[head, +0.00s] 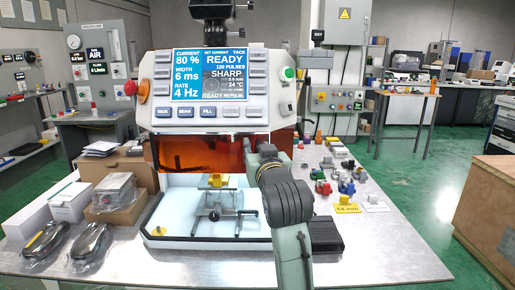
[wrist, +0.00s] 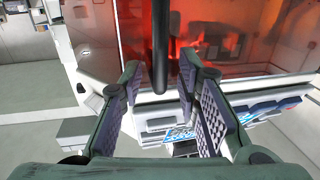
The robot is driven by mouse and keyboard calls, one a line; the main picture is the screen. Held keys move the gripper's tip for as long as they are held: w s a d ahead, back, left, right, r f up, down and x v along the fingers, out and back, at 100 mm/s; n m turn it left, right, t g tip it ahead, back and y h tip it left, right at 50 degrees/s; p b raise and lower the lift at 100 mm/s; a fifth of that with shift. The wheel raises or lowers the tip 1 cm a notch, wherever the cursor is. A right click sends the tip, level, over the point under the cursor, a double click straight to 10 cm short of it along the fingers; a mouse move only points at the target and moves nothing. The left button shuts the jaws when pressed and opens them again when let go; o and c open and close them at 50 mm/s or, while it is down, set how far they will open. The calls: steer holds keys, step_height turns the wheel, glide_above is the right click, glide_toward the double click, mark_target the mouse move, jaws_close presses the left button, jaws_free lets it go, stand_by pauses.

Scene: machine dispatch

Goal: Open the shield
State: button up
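The shield is a see-through amber-red panel (head: 200,153) on the front of the machine, under its display. Clear white space shows below the amber area, and my arm covers its right part. In the wrist view the amber panel (wrist: 260,35) fills the upper right. A dark bar (wrist: 160,45), perhaps the shield's handle, comes down from the top edge between my fingers. My gripper (wrist: 160,80) is open, with a finger on each side of the bar and gaps visible. In the head view my gripper (head: 258,150) is at the panel's right part, its fingers mostly hidden.
The machine's display (head: 210,75) reads READY. A stage with a yellow piece (head: 217,181) stands in the chamber. Boxes (head: 70,200) and wrapped dark items (head: 90,240) lie left; small coloured parts (head: 340,175) and a yellow label (head: 347,208) lie right. The table's front right is clear.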

steer(key=shift+c, duration=0.2)
jaws_close()
steer(key=shift+a, duration=0.1)
stand_by(0.5)
